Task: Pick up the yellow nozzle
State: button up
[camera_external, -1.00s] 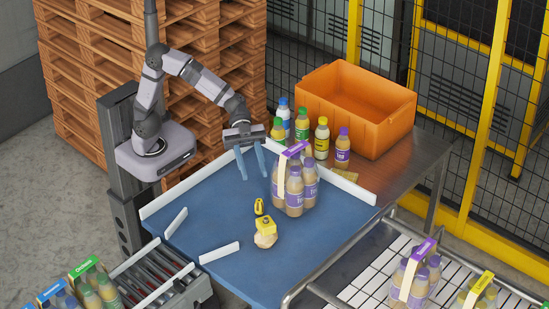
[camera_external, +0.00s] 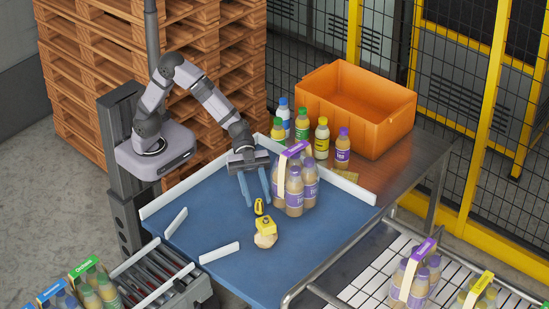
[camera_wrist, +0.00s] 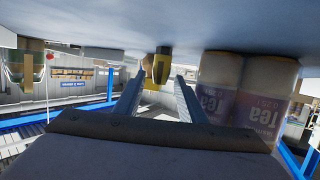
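A small yellow-and-black piece (camera_external: 259,207), likely the yellow nozzle, lies on the blue table (camera_external: 205,215). A second item with a yellow top and a tan round body (camera_external: 266,232) lies just in front of it; I cannot tell its kind. My gripper (camera_external: 257,203) is open and empty, fingers pointing down, right behind and above the small yellow piece. In the wrist view the yellow piece (camera_wrist: 160,66) shows between and beyond the open finger ends (camera_wrist: 158,82). Whether the fingers straddle it is unclear.
A purple-labelled tea bottle pack (camera_external: 295,190) stands close to the right of my gripper. Loose bottles (camera_external: 303,125) and an orange crate (camera_external: 360,108) stand behind. White rails (camera_external: 219,252) edge the table. The table's left part is clear.

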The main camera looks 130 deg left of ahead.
jog(key=shift+x, duration=1.4)
grip_shut()
jog(key=shift+r, duration=0.2)
notch_tip(320, 180, up, 18)
jog(key=p, duration=0.3)
jog(key=shift+f, duration=0.15)
